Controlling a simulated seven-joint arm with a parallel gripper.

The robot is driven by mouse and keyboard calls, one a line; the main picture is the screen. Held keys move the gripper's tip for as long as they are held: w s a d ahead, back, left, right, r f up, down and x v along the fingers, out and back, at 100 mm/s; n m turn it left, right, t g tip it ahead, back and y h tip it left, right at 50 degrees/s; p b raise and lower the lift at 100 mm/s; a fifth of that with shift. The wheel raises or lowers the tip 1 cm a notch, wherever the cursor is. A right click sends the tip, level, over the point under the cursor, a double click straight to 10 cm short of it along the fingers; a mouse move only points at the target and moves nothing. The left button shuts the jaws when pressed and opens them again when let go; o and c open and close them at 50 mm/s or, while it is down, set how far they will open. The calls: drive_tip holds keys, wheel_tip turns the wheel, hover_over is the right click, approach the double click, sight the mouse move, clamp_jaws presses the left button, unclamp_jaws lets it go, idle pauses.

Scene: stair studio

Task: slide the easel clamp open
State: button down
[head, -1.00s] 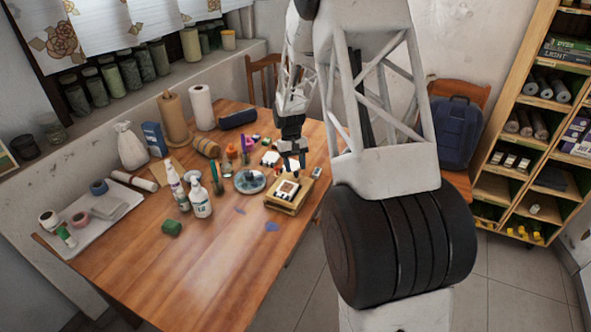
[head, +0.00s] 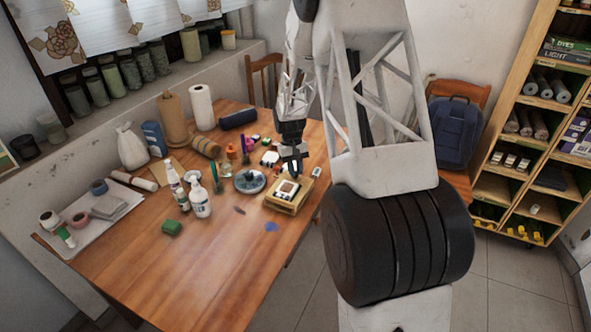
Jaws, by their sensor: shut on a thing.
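A small wooden easel (head: 273,203) lies low on the right part of the table, with a white card with a dark square (head: 288,189) on it. My gripper (head: 293,174) points down at the far edge of the easel, just behind the card. Its fingers are shut on a small part there, which I take to be the easel clamp. The fingers cover that part, so its shape and how far it is slid cannot be made out.
A round palette dish (head: 250,181) stands close left of the easel, with small paint bottles behind it. The table's front (head: 205,275) is clear. A backpack (head: 455,131) rests on a chair at right.

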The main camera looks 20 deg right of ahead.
drive_tip(key=shift+w+d+r, duration=0.1)
drive_tip(key=shift+w+d, duration=0.6)
drive_tip(key=shift+w, duration=0.05)
drive_tip(key=c, duration=1)
unclamp_jaws()
drive_tip(key=shift+c, duration=0.2)
drive_tip(key=shift+r, duration=0.1)
drive_tip(key=v, duration=0.7)
drive_tip(key=shift+r, duration=0.3)
drive_tip(key=shift+w, duration=0.1)
